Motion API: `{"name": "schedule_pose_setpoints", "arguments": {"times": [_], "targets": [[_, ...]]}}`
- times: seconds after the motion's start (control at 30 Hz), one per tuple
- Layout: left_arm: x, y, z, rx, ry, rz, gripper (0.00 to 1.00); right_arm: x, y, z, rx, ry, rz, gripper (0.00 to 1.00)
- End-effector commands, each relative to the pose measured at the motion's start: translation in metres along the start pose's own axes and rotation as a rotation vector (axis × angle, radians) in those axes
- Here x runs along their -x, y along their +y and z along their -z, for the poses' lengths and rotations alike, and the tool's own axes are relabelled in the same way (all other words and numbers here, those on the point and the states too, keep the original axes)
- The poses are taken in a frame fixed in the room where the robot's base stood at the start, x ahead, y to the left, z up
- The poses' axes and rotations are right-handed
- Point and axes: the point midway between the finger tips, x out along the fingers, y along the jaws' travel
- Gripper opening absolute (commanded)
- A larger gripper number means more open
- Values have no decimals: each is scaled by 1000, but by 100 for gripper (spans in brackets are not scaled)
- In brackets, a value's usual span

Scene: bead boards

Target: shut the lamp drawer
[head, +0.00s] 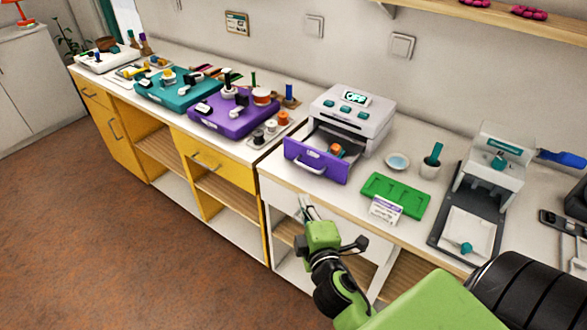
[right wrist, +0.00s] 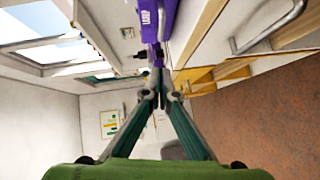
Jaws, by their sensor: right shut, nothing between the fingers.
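The lamp drawer (head: 316,166) has a purple front with a light handle and sticks out, open, from the white machine (head: 352,114) with an OFF display. An orange piece (head: 336,150) lies inside it. In the right wrist view the purple front (right wrist: 150,22) with its LAMP lettering shows at the top, beyond the fingertips. My right gripper (head: 304,203) is shut and empty, in front of the counter edge and lower in the picture than the drawer front. In its own view the fingers (right wrist: 158,78) come together at the tips. Whether they touch the drawer is unclear. My left gripper is out of view.
A green board (head: 393,194) with a white card (head: 385,209) and a small dish (head: 398,162) lie right of the drawer. A grey press (head: 493,165) stands further right. Purple (head: 235,112) and teal boxes (head: 178,92) crowd the counter to the left.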

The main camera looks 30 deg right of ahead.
Motion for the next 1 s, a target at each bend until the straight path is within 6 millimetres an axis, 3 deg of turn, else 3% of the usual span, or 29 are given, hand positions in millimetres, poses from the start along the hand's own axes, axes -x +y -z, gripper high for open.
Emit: {"name": "schedule_pose_setpoints", "arguments": {"times": [0.23, 0.5, 0.7, 1.0], "targets": [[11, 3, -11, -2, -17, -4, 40, -47, 3, 1, 0, 0, -2, 0], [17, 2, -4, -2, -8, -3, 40, -100, 1, -6, 1, -2, 1, 0], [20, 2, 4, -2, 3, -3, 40, -116, 0, -23, -1, -1, 2, 0], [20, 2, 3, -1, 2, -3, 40, -121, -1, -28, -3, 1, 2, 0]]}}
